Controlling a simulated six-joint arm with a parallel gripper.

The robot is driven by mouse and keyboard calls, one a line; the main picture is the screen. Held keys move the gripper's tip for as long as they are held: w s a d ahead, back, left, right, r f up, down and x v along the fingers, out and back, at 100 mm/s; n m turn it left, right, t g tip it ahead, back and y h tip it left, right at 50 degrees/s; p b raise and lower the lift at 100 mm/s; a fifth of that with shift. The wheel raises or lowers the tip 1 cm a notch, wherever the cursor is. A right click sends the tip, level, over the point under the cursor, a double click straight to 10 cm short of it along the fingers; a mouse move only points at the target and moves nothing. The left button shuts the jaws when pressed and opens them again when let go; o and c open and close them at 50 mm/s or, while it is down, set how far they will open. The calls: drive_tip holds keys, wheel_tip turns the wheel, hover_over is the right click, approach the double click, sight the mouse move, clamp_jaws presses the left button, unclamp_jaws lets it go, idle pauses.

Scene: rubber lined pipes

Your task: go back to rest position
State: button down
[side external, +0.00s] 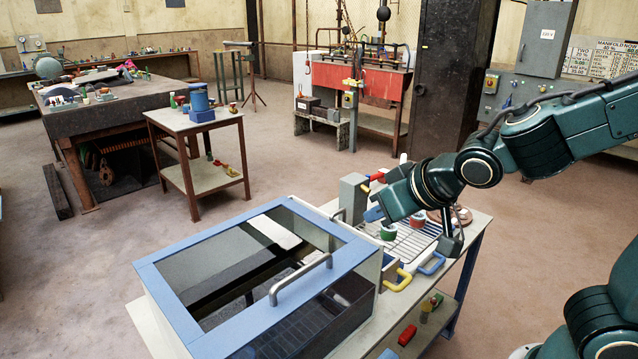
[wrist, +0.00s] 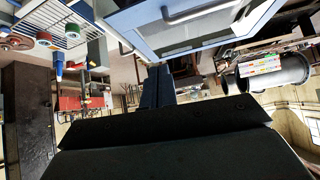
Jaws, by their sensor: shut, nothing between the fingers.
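My gripper (side external: 374,213) is at the end of the dark green arm, above the workbench (side external: 474,224) and near the right rear corner of the blue-framed box. It points left and its fingers are together with nothing held. In the wrist view the dark fingers (wrist: 158,85) show together at mid-frame, beyond the black wrist housing. The blue-framed box (side external: 160,296) has a dark see-through top and a grey bar handle; its frame also shows at the top of the wrist view (wrist: 125,20). The fingers look clear of it, though the exact gap is unclear.
Right of the box are a wire rack with green rolls (side external: 388,231), a grey block (side external: 352,192), and yellow (side external: 399,283) and blue (side external: 432,264) handles at the bench edge. A small side table (side external: 215,121) stands behind left. Open floor lies between the bench and the back equipment.

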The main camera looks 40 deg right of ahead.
drive_tip(key=s+d+r+g, duration=0.1)
drive_tip(key=s+d, duration=0.1)
drive_tip(key=s, duration=0.6)
drive_tip(key=s+d+r+n+g, duration=0.1)
drive_tip(key=s+d+g, duration=0.1)
drive_tip(key=s, duration=0.5)
drive_tip(key=shift+s+d+r+g+y, duration=0.3)
drive_tip(key=shift+s+d+r+y, duration=0.1)
drive_tip(key=shift+d, duration=0.4)
